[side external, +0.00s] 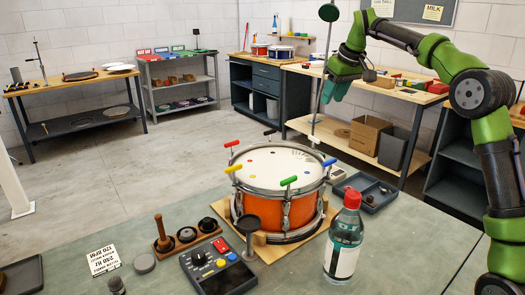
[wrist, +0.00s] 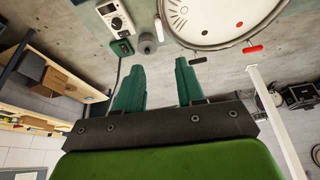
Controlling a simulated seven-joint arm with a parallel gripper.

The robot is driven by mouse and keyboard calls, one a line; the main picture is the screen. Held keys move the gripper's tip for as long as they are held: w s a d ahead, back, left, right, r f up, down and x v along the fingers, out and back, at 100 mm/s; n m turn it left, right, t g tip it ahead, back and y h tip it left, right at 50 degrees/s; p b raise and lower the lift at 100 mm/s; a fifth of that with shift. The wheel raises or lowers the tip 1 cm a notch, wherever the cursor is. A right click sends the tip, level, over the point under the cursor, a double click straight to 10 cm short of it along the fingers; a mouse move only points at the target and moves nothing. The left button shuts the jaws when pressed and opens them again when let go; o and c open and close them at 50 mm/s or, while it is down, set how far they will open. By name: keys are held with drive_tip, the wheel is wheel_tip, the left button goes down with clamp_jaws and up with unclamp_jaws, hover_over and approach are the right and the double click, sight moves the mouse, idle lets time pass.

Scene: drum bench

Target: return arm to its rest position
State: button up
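My arm is green and black and reaches in from the right in the side external view. My gripper (side external: 333,90) is high above the bench, up and to the right of the orange drum (side external: 284,207), clear of it. In the wrist view my gripper (wrist: 158,72) has its two teal fingers wide apart with nothing between them. The drum's white head (wrist: 215,18) shows at the top of the wrist view, beyond the fingertips. The drum sits on a wooden board, with coloured T-handles around its rim.
A red-capped bottle (side external: 345,238) stands in front of the drum. A control box with knobs (side external: 217,267) and a wooden holder (side external: 185,238) are at front left. A grey tray (side external: 370,192) lies right of the drum. A thin pole (side external: 320,75) with a dark disc rises close beside my gripper.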

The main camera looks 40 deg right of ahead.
drive_tip(key=shift+m+t+y, duration=0.8)
drive_tip(key=shift+m+t, duration=0.1)
drive_tip(key=s+a+f, duration=0.1)
drive_tip(key=s+a, duration=0.4)
drive_tip(key=s, duration=0.2)
drive_tip(key=s+a+f, duration=0.1)
drive_tip(key=s+a, duration=0.5)
drive_tip(key=s, duration=0.1)
drive_tip(key=s+a+f, duration=0.2)
drive_tip(key=s+a, duration=0.3)
drive_tip(key=s, duration=0.2)
drive_tip(key=shift+s+a, duration=0.3)
drive_tip(key=s+a+f+m, duration=0.1)
drive_tip(key=s+a+f, duration=0.1)
drive_tip(key=s+f, duration=0.4)
drive_tip(key=shift+s+f+t+y, duration=0.2)
drive_tip(key=shift+s+t+y, duration=0.2)
drive_tip(key=shift+a+r, duration=0.1)
